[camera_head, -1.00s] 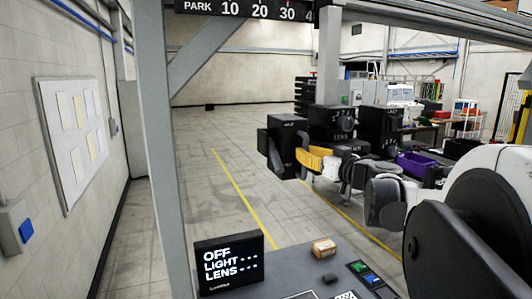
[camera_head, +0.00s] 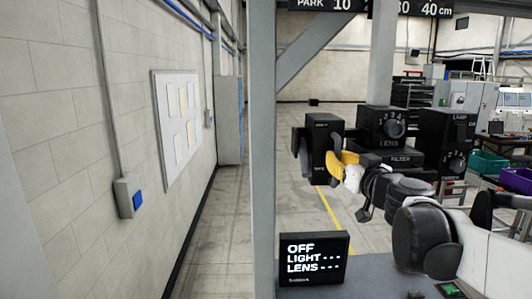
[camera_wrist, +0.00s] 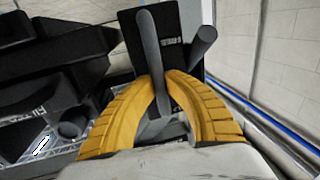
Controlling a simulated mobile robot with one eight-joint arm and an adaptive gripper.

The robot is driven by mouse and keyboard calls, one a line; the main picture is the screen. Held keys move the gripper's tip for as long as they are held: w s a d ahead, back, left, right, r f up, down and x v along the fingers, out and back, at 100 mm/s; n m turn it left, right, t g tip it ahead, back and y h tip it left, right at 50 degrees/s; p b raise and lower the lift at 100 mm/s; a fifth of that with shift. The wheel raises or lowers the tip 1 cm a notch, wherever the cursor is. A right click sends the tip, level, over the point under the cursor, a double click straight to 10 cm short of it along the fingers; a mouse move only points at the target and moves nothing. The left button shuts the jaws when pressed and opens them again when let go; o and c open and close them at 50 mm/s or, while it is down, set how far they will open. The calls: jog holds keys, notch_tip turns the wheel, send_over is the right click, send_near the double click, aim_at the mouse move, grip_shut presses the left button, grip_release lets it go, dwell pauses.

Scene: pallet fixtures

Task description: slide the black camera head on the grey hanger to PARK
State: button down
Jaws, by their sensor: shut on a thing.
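The black camera head shows in the head view as a group of dark boxes: a left box (camera_head: 322,135), a middle LENS box (camera_head: 380,128) and a right LAMP box (camera_head: 450,145). The grey hanger post (camera_head: 381,60) comes down behind them. It crosses the scale (camera_head: 335,5) between 10 and 30, right of PARK. My gripper (camera_head: 343,163) has yellow fingers at the left box. In the wrist view my gripper (camera_wrist: 160,110) is shut on a grey handle bar (camera_wrist: 150,50) in front of a black box (camera_wrist: 183,62). Its exact contact is partly hidden.
A dark display (camera_head: 314,259) reading OFF, LIGHT, LENS stands on a grey desk at the bottom. A fixed grey upright (camera_head: 262,150) stands left of the head. Open floor lies behind; a wall with a pinboard (camera_head: 175,120) is at left.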

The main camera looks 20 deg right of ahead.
aim_at(305, 158)
jog(key=a, duration=0.2)
jog(key=w+a, duration=0.1)
jog(key=a, duration=0.2)
jog(key=w+a, duration=0.1)
jog(key=a, duration=0.1)
jog(key=shift+a, duration=0.4)
jog(key=c, duration=1.7)
grip_release()
jog(key=o, duration=0.3)
jog(key=shift+a, duration=0.3)
jog(key=shift+s+d, duration=0.1)
jog(key=shift+d, duration=0.05)
